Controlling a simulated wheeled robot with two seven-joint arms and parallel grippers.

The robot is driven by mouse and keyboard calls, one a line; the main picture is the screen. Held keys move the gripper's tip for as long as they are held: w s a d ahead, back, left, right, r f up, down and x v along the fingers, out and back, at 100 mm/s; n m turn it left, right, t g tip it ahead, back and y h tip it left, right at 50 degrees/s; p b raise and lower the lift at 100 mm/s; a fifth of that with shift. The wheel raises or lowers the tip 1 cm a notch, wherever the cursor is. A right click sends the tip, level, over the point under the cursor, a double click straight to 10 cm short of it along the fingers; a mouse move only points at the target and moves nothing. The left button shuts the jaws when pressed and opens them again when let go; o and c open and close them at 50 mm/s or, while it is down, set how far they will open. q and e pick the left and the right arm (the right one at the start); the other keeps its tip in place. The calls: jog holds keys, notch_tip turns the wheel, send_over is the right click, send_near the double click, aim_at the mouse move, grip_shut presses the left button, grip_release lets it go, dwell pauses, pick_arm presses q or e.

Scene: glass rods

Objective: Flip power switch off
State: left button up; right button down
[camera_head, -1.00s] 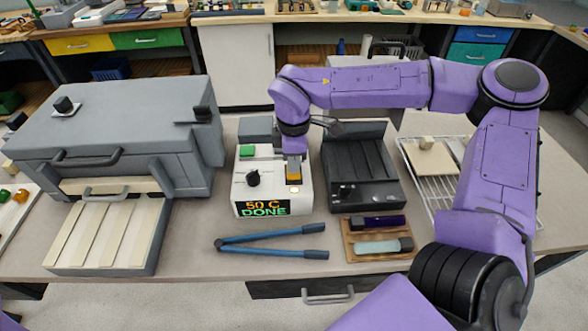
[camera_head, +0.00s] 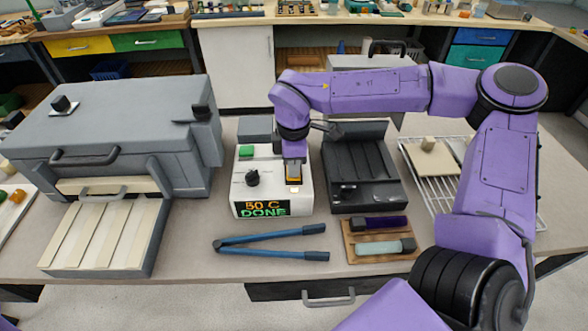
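A white control box (camera_head: 273,168) stands on the bench in the middle. Its front display (camera_head: 263,208) reads "50 C DONE" in orange and green. It has a black knob (camera_head: 252,178), a green button (camera_head: 246,152) and, at the right, a small orange-lit part (camera_head: 294,190) that may be the power switch. My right gripper (camera_head: 293,171) points down over the right side of the box, just above or on this part. I cannot tell whether it touches, or whether its fingers are apart. My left gripper is not in view.
A grey furnace (camera_head: 115,125) with a tray of pale slats (camera_head: 105,235) is at left. Blue tongs (camera_head: 270,241) lie in front of the box. A black device (camera_head: 362,168) stands close on its right. A wire rack (camera_head: 428,185) and a wooden holder (camera_head: 350,240) are farther right.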

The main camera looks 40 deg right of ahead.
jog(key=shift+r+p, duration=2.3)
jog(key=shift+r, duration=1.2)
